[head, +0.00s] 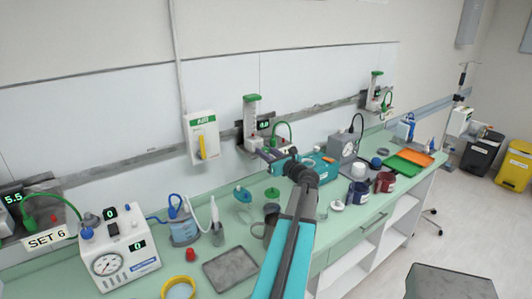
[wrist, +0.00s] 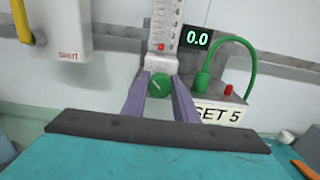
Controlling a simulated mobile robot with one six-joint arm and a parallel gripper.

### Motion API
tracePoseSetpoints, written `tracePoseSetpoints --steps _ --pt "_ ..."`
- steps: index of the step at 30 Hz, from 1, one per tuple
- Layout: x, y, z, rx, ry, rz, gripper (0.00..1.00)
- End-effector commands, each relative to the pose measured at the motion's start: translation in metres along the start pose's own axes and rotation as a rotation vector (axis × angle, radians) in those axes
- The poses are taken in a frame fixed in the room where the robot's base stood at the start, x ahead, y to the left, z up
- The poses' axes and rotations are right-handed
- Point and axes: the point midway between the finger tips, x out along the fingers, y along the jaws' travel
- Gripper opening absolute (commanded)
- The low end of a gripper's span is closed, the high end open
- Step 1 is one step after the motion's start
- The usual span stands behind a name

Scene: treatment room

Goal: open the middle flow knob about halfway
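The middle flow meter (head: 252,118) is on the wall rail in the head view, with a clear tube and green top. In the wrist view its round green knob (wrist: 159,83) has a pale pointer line. The display (wrist: 198,38) beside it reads 0.0. My gripper (head: 265,155) is in front of this meter. In the wrist view my gripper (wrist: 160,85) has its two purple-grey fingers apart, one on each side of the knob. Whether the fingertips touch the knob is not clear.
A SET 5 label (wrist: 220,113), a red button and a green hose (wrist: 238,45) are just right of the knob. A white wall box (head: 201,138) with a yellow handle is left. The green counter (head: 335,229) below holds cups, trays and devices.

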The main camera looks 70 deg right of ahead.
Motion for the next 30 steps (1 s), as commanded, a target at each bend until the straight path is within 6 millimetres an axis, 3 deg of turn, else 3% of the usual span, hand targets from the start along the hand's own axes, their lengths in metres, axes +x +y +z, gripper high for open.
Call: tracePoseSetpoints --steps 10,30 --pt "-0.0001 -0.0004 -0.0026 -0.042 -0.001 0.0 0.04" --pt "-0.0002 -0.0013 -0.003 -0.339 -0.001 -0.001 0.04"
